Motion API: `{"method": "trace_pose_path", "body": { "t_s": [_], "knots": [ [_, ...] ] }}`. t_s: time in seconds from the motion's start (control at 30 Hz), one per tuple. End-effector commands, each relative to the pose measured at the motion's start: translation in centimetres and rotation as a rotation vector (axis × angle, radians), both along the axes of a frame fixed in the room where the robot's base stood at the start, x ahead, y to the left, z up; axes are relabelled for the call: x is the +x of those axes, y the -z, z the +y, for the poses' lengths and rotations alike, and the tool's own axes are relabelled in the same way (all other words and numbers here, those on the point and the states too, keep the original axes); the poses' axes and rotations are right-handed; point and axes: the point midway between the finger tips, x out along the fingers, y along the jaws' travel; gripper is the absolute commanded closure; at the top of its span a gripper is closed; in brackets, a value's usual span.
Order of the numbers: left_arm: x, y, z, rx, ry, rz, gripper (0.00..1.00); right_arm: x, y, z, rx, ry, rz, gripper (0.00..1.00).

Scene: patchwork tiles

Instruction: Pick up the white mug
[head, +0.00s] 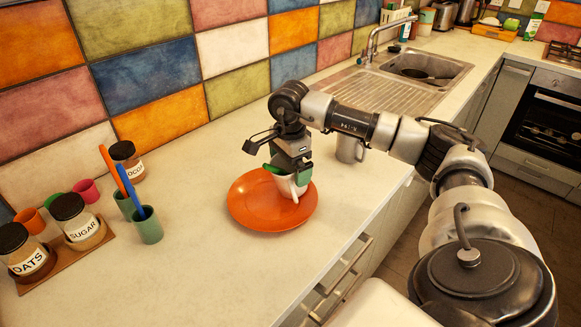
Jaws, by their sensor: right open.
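The white mug (287,188) stands in or on an orange plate (250,212) on the counter. My right gripper (288,174) comes down over the mug from above, with its green-tipped fingers at the mug's upper part. It is open. The gripper hides the mug's rim and much of its upper side, and I cannot tell whether the fingers touch it. My left gripper is not in view.
A grey metal mug (350,149) stands behind my right arm. Jars (82,222) and green cups with utensils (147,226) are at the left. A sink (425,72) is further back.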

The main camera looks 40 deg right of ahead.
Motion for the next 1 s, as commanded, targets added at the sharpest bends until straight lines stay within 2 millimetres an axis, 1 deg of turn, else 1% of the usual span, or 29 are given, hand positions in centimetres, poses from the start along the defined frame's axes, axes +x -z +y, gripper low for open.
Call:
{"method": "trace_pose_path", "body": {
  "t_s": [0.1,0.27,0.3,0.37,0.6,0.63,0.67,0.7,1.0],
  "knots": [
    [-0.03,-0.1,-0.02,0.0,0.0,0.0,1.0,0.0,0.57,0.0,0.0,-0.001,0.0,0.0],
    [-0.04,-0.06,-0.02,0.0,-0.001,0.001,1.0,0.01,0.6,0.02,0.0,-0.001,-0.001,0.0],
    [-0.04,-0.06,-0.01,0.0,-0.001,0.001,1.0,0.01,0.59,0.02,0.0,-0.001,-0.001,0.02],
    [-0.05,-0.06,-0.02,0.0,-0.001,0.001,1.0,0.01,0.58,0.03,0.0,-0.001,-0.001,0.11],
    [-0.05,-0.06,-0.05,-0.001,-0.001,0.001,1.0,0.0,0.57,0.03,0.001,-0.001,-0.001,0.47],
    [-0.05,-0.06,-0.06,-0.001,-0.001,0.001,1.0,0.0,0.57,0.03,0.001,-0.001,-0.001,0.52],
    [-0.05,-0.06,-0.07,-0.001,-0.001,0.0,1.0,0.0,0.57,0.03,0.001,-0.001,-0.001,0.54],
    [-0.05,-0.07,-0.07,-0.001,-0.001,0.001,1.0,0.02,0.5,0.03,0.001,-0.001,-0.002,0.58],
    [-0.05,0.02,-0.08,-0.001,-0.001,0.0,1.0,0.05,0.24,0.03,0.001,0.0,-0.002,0.59]
  ]
}}
